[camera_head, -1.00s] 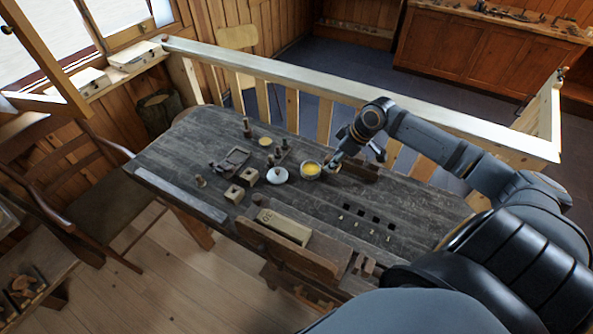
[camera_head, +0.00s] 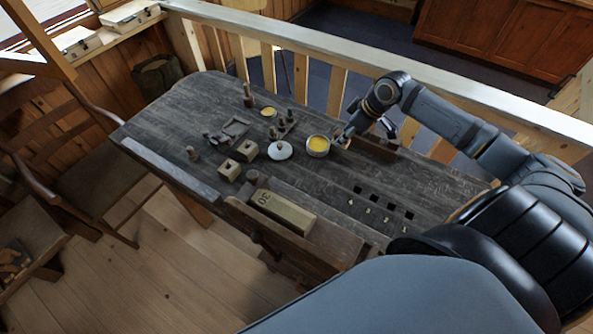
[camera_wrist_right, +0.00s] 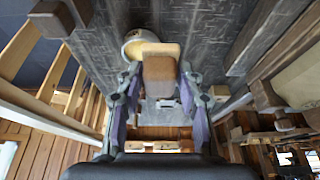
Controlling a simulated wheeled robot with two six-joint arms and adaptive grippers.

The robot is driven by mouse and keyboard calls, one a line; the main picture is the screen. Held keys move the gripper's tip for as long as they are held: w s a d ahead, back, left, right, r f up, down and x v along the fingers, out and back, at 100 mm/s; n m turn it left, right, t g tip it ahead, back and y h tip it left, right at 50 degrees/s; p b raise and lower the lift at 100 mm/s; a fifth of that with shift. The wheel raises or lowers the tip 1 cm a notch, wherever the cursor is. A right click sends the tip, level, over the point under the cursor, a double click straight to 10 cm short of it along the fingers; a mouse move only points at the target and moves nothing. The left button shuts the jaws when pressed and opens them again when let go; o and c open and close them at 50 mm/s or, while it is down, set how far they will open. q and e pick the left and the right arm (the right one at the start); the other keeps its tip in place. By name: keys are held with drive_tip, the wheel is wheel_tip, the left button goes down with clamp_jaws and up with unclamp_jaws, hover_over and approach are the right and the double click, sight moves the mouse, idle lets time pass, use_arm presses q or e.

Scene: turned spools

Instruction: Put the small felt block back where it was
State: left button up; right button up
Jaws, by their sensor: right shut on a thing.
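In the right wrist view, my right gripper (camera_wrist_right: 158,88) is shut on a small tan and brown block (camera_wrist_right: 160,68), which looks like the felt block. The block stands out beyond the fingertips. In the head view, my right gripper (camera_head: 345,139) is just right of a round tin with yellow contents (camera_head: 318,146), over the far side of the dark bench; the block is too small to make out clearly there. The tin also shows behind the block in the wrist view (camera_wrist_right: 134,46). Whether the block touches the bench I cannot tell. My left gripper is out of view.
A white round lid (camera_head: 280,151) and wooden blocks with holes (camera_head: 229,170) lie left of the tin. Several dark numbered squares (camera_head: 373,198) are on the bench's right part. A long box (camera_head: 283,213) lies near the front edge. A pale railing (camera_head: 330,55) runs behind.

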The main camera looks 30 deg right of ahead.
drive_tip(key=w+a+f, duration=0.1)
drive_tip(key=a+f, duration=0.1)
drive_tip(key=a, duration=0.2)
drive_tip(key=w+a+f+p, duration=0.1)
drive_tip(key=w+a+f, duration=0.1)
drive_tip(key=a+f, duration=0.1)
drive_tip(key=w+a+f+p, duration=0.1)
drive_tip(key=w+a+f, duration=0.1)
drive_tip(key=a, duration=0.3)
drive_tip(key=shift+w+f, duration=0.1)
drive_tip(key=shift+f, duration=0.5)
drive_tip(key=shift+w+a+f, duration=0.2)
drive_tip(key=shift+a+f, duration=0.1)
drive_tip(key=shift+f, duration=0.25)
wheel_tip(320, 180, down, 3)
drive_tip(key=shift+a+f+p, duration=0.1)
drive_tip(key=shift+a+p, duration=0.05)
drive_tip(key=shift+p, duration=0.55)
drive_tip(key=shift+f, duration=0.1)
drive_tip(key=o, duration=1.1)
drive_tip(key=shift+f, duration=0.1)
drive_tip(key=b+v, duration=0.1)
drive_tip(key=v, duration=1.1)
drive_tip(key=shift+w, duration=0.1)
